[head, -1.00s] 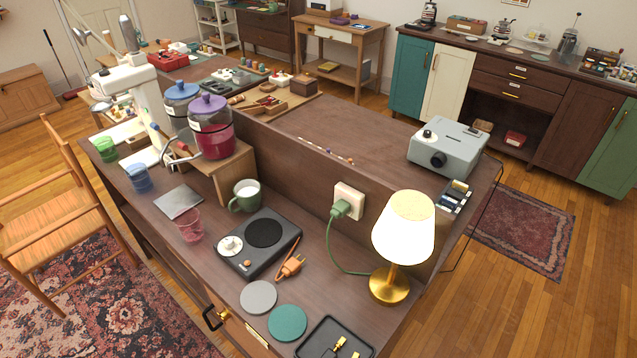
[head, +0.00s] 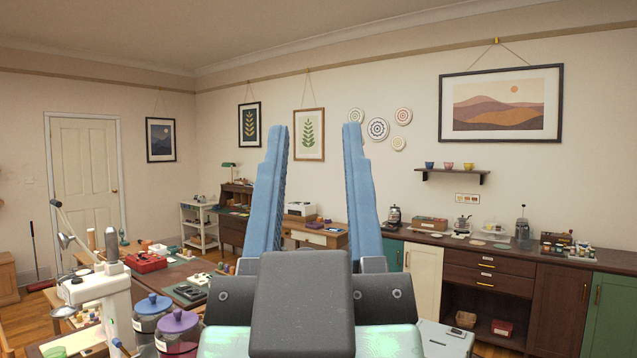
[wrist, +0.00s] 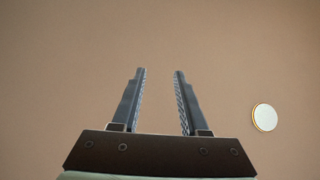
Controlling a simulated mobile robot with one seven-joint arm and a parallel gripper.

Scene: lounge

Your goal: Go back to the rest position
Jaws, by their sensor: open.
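My gripper (head: 314,190) stands upright in the middle of the head view, its two blue fingers spread apart with nothing between them. In the wrist view my gripper (wrist: 160,95) is also open and empty, with a plain light-brown surface beyond the fingers. A small round pale disc (wrist: 264,117) shows to the right of the fingers in that view. The gripper is in front of the wall and cabinets in the head view and touches nothing that I can see.
Two lidded jars, one with a blue lid (head: 152,304) and one with a purple lid (head: 178,322), stand at the lower left beside a white machine (head: 103,295). A grey projector (head: 446,338) is partly hidden at the lower right. A long dark cabinet (head: 488,266) lines the back wall.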

